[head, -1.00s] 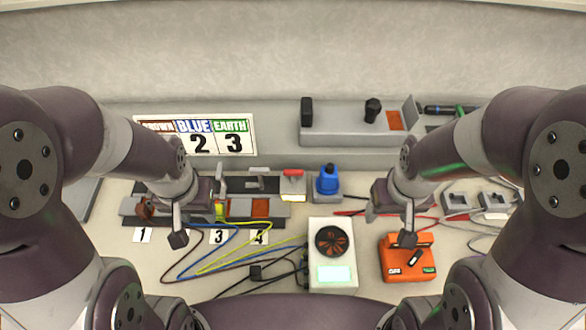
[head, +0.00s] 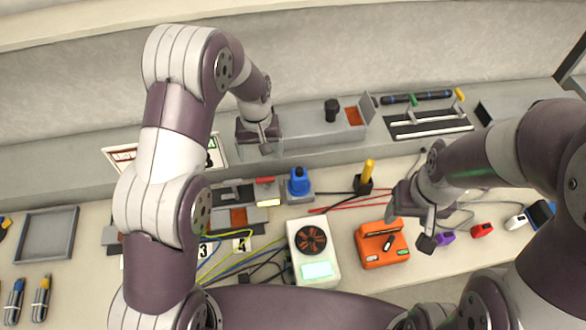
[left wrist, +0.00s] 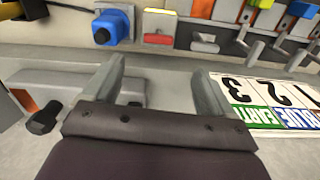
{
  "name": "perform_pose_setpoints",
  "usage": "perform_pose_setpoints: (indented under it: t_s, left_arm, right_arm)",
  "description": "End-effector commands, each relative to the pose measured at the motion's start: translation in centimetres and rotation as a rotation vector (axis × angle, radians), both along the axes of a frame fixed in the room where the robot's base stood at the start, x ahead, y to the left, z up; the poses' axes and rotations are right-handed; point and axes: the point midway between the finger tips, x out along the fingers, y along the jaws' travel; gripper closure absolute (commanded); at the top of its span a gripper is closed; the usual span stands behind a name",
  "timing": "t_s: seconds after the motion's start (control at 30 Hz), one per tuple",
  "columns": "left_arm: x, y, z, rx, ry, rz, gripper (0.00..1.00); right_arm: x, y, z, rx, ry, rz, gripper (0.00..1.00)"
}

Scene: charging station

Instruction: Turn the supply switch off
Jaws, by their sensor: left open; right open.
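No label marks which part is the supply switch. A long grey box (head: 310,132) on the back ledge carries a black knob (head: 331,110); the knob also shows in the left wrist view (left wrist: 45,118). My left gripper (head: 263,140) is open at the left end of this box and hides the black upright block there. In the left wrist view my open fingers (left wrist: 157,78) have grey surface between them. A red switch (head: 265,181) sits on the front panel beside a blue plug (head: 299,181). My right gripper (head: 430,226) is open and empty above the table.
The lettered sign (left wrist: 265,98) lies left of my left gripper in the head view, partly hidden by my arm. Cables cross the table. An empty grey tray (head: 47,236) lies at left.

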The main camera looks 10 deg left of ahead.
Motion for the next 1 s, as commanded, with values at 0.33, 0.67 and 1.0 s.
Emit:
perform_pose_setpoints:
  t_s: [0.33, 0.67, 1.0]
  left_arm:
    - [0.4, 0.0, -4.4, 0.001, 0.005, 0.084, 0.15]
    - [0.5, 0.0, -11.1, 0.000, 0.000, 0.083, 0.15]
    - [0.5, 0.0, -12.0, 0.000, -0.002, 0.082, 0.15]
  right_arm:
    - [0.0, 0.0, 1.8, 0.000, 0.000, 0.000, 0.37]
    - [0.0, 0.0, 3.6, 0.000, 0.000, 0.000, 0.37]
    - [0.0, 0.0, 3.6, 0.000, 0.000, 0.000, 0.37]
